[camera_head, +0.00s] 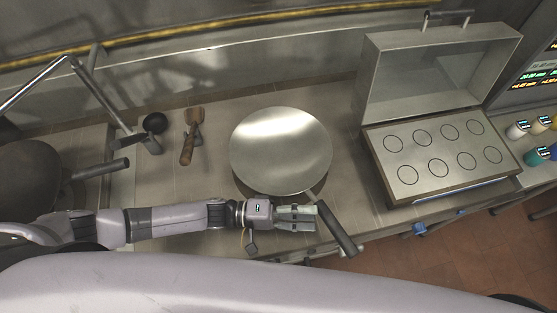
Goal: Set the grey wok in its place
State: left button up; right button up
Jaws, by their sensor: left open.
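The grey wok (281,150) sits on the steel counter in the middle of the head view. Its bowl is shiny and its dark handle (338,229) points toward the lower right, over the counter's front edge. My left gripper (312,217) is open, just below the wok's near rim, with its fingertips close to the left side of the handle. I cannot tell whether they touch it. My right gripper is not in view.
A ladle (155,123) and a wooden-handled spatula (188,150) lie left of the wok. A large dark pan (28,178) is at the far left. An open-lidded steel appliance with round plates (435,160) stands at the right, near several bottles (517,129).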

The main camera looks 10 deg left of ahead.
pick_arm(q)
jog(key=shift+a, duration=0.2)
jog(key=a, duration=0.6)
jog(key=shift+s+a+f, duration=0.2)
jog(key=shift+s+a, duration=0.1)
jog(key=shift+a, duration=0.1)
dwell(0.9)
